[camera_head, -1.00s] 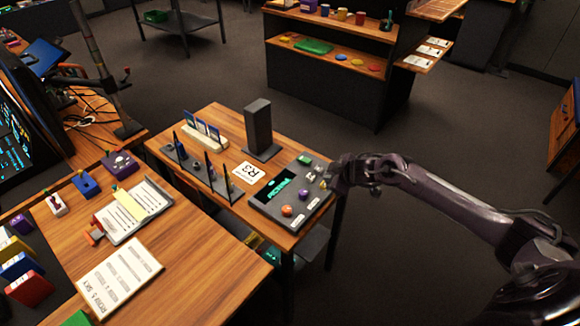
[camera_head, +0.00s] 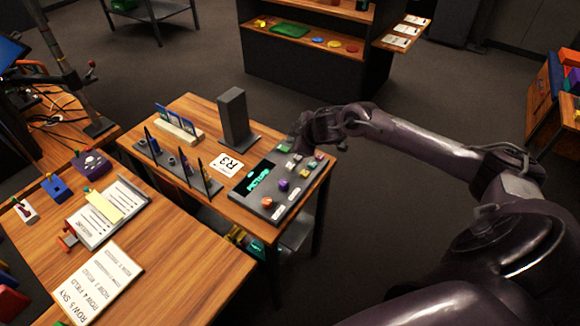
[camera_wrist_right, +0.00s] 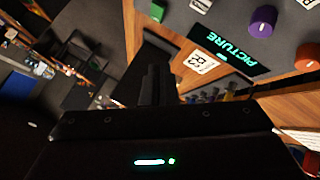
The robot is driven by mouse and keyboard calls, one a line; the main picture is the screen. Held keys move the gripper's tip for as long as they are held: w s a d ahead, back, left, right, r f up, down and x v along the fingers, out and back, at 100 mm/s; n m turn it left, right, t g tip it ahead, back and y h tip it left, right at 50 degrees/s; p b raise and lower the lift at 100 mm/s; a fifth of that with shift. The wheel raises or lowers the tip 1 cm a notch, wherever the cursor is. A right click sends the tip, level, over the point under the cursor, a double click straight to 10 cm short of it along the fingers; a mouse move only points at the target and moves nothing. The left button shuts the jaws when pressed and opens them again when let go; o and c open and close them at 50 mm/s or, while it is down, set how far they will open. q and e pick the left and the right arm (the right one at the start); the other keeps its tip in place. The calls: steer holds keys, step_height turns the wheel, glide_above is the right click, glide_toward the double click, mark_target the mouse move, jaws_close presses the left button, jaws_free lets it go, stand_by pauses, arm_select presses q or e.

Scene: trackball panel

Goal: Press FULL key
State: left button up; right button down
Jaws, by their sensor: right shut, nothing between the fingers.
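The grey trackball panel (camera_head: 243,198) lies on the wooden table, with a lit display (camera_head: 259,178) reading PICTURE. It carries a purple knob (camera_head: 283,185), an orange knob (camera_head: 267,202) and a green key (camera_head: 284,149) near its far edge. Small pale keys sit along its right side. Their lettering is too small to read, so I cannot tell which key is FULL. My right gripper (camera_head: 299,145) is shut and empty, close to the green key; contact cannot be told. In the right wrist view the shut fingers (camera_wrist_right: 155,85) appear below the green key (camera_wrist_right: 157,12). My left gripper is out of view.
A dark upright block (camera_head: 233,115) stands behind the panel. A white R3 card (camera_head: 227,163) and a rack of thin dark uprights (camera_head: 180,165) lie left of it. A nearer table (camera_head: 190,260) holds papers. A shelf unit (camera_head: 310,75) stands beyond open floor.

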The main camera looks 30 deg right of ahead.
steer(key=b, duration=0.6)
glide_above(288, 163)
steer(key=s, duration=0.2)
steer(key=f, duration=0.7)
steer(key=shift+s+d, duration=0.15)
steer(key=shift+s, duration=0.05)
steer(key=shift+f, duration=0.45)
stand_by(0.4)
steer(key=shift+f, duration=0.45)
steer(key=shift+f+b, duration=0.4)
steer(key=shift+f, duration=0.1)
stand_by(0.7)
steer(key=shift+r, duration=0.15)
steer(key=shift+r+p, duration=0.75)
steer(key=shift+p, duration=0.2)
